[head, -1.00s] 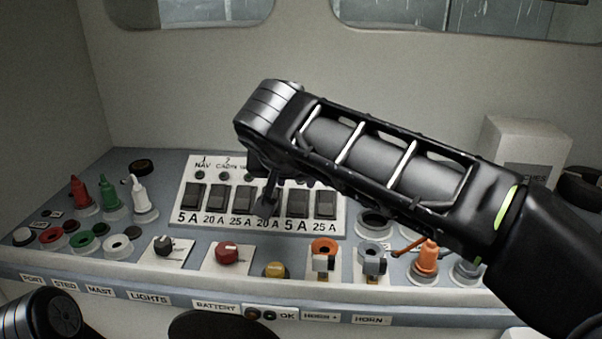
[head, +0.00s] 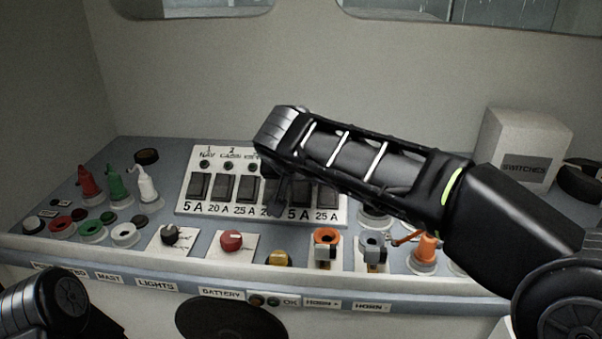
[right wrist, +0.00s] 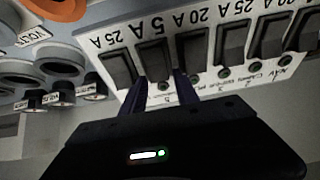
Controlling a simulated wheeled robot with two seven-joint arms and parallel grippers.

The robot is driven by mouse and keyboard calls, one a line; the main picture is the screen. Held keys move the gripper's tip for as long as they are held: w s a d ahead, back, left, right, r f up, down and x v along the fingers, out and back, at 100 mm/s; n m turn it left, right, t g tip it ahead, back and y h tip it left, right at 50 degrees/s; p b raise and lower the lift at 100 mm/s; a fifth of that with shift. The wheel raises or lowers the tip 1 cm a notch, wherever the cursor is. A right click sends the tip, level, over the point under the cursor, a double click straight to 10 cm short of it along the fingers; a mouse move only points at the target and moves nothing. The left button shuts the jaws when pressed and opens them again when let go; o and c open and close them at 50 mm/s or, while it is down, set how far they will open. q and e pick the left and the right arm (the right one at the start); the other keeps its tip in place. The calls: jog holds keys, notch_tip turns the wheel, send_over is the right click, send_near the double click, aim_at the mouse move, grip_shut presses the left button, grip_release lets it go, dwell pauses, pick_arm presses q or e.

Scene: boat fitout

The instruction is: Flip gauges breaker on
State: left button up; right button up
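The white breaker panel (head: 183,205) stands on the console with a row of dark rocker switches marked 5 A, 20 A and 25 A. NAV and CABIN are legible; I cannot read a gauges label, and my right arm hides part of the label row. My right gripper (right wrist: 162,88) is at the panel, fingers apart with nothing held between them. In the right wrist view, which is upside down, the fingers lie on either side of the label end of the second-from-left breaker (right wrist: 154,58), marked 5 A. Contact cannot be told. My left gripper is out of view.
In front of the panel are a black knob (head: 170,235), a red knob (head: 231,241) and a yellow button (head: 278,258). Orange and grey connectors (head: 326,240) stand front right. Coloured cones (head: 118,185) stand left. A SWITCHES box (head: 520,145) is back right.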

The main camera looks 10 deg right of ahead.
jog(key=shift+w+d+f, duration=0.1)
jog(key=shift+w+f, duration=0.1)
grip_shut()
dwell(0.3)
